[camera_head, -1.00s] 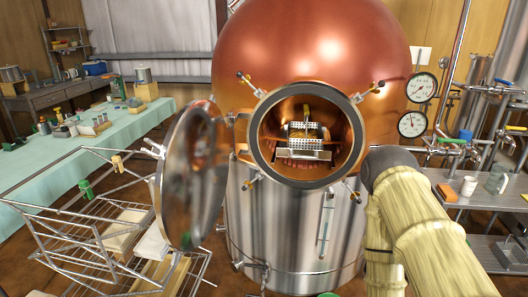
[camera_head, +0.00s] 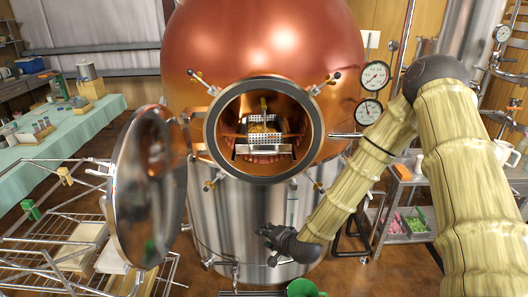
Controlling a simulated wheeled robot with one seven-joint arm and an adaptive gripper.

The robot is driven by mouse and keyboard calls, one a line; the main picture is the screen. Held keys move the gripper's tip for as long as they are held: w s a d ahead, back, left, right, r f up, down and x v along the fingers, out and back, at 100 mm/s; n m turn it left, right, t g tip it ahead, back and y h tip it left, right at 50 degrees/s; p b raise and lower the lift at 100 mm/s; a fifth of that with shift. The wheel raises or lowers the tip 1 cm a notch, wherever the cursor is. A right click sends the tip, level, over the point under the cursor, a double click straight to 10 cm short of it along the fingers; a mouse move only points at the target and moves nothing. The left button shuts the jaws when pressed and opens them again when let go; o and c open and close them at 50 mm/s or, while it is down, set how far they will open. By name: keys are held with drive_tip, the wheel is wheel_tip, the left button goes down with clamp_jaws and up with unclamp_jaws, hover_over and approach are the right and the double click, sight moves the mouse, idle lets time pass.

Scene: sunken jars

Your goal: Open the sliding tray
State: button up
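A perforated metal tray (camera_head: 266,139) with a plain front bar (camera_head: 263,149) sits inside the round open hatch (camera_head: 211,133) of a large copper vessel (camera_head: 262,45). Something yellowish shows in or behind it. I cannot tell for sure that this is the sliding tray. My gripper (camera_head: 268,246) is dark grey and hangs below the hatch, in front of the vessel's steel lower part (camera_head: 240,215). It is apart from the tray. Its fingers are too small and dark to read, and I see nothing held.
A wire rack (camera_head: 50,262) with pale blocks stands at the left, by a table with a green cloth (camera_head: 75,133). Clamp handles (camera_head: 330,80) stick out around the hatch rim. Gauges (camera_head: 376,75) and a cart (camera_head: 405,225) are at the right. A green container (camera_head: 303,289) is below my gripper.

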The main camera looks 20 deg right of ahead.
sight(265, 154)
drive_tip(key=w+d+r+m+t+p, duration=0.1)
drive_tip(key=w+d+r+m+t, duration=0.2)
drive_tip(key=w+r, duration=0.5)
drive_tip(key=w+d+r+m+t, duration=0.2)
drive_tip(key=w+d+r+m, duration=0.15)
drive_tip(key=r, duration=0.95)
drive_tip(key=shift+n+h, duration=0.3)
drive_tip(key=shift+n, duration=0.05)
drive_tip(key=p+x, duration=0.2)
drive_tip(key=x, duration=0.3)
drive_tip(key=p+x, duration=0.2)
drive_tip(key=x, duration=0.4)
drive_tip(key=shift+w+d+f, duration=0.15)
drive_tip(key=shift+w+d, duration=0.05)
drive_tip(key=shift+w, duration=0.1)
clamp_jaws()
